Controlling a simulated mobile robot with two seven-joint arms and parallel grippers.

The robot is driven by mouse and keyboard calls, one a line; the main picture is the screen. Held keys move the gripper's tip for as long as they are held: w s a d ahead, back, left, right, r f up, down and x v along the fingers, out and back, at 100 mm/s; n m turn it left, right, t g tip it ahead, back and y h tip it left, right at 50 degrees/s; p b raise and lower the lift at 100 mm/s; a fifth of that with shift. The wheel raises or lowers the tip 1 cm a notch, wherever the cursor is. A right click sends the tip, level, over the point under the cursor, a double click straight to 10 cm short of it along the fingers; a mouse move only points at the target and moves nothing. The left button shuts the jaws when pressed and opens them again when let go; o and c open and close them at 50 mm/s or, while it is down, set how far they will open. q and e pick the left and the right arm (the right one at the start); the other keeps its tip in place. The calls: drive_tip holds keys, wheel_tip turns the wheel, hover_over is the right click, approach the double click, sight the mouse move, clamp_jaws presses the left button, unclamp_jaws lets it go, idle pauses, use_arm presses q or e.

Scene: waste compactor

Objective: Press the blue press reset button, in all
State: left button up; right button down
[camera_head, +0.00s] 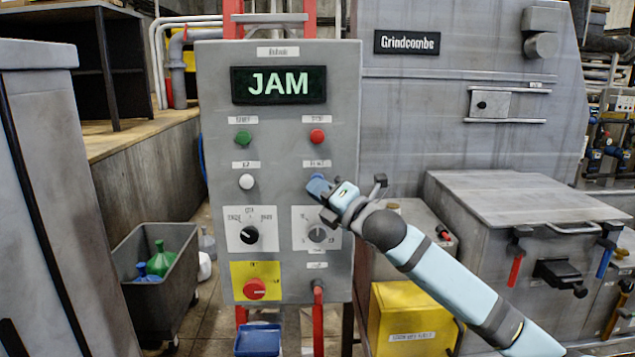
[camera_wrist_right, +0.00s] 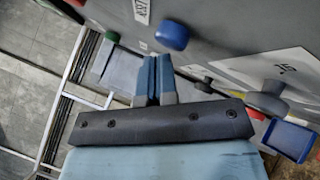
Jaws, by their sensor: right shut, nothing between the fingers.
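The grey control panel (camera_head: 277,130) has a screen (camera_head: 279,85) reading JAM. The blue reset button (camera_head: 316,177) is on its right side, under a small label and below a red button. It is partly hidden by my right gripper in the head view. In the right wrist view the blue button (camera_wrist_right: 172,36) stands out clear of the panel. My right gripper (camera_head: 322,188) is shut and empty, its blue fingertips close to the button. In the wrist view the fingertips (camera_wrist_right: 153,64) are just short of the button, with a small gap showing. My left gripper is not in view.
Nearby on the panel are a red button (camera_head: 317,136), a green button (camera_head: 243,138), a white button (camera_head: 246,182), a grey dial (camera_head: 317,234), a black selector (camera_head: 249,235) and a red knob (camera_head: 254,289) on yellow. A grey bin (camera_head: 165,295) stands left; a grey compactor stands right.

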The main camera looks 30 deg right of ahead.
drive_tip(key=shift+w+d, duration=0.2)
drive_tip(key=shift+w, duration=0.1)
idle(0.4)
drive_tip(key=shift+s+a, duration=0.5)
drive_tip(key=shift+s, duration=0.3)
drive_tip(key=s+a, duration=0.1)
drive_tip(key=s, duration=0.1)
drive_tip(key=s+a, duration=0.1)
drive_tip(key=s, duration=0.1)
drive_tip(key=shift+s+a, duration=0.1)
drive_tip(key=shift+a, duration=0.2)
idle(0.9)
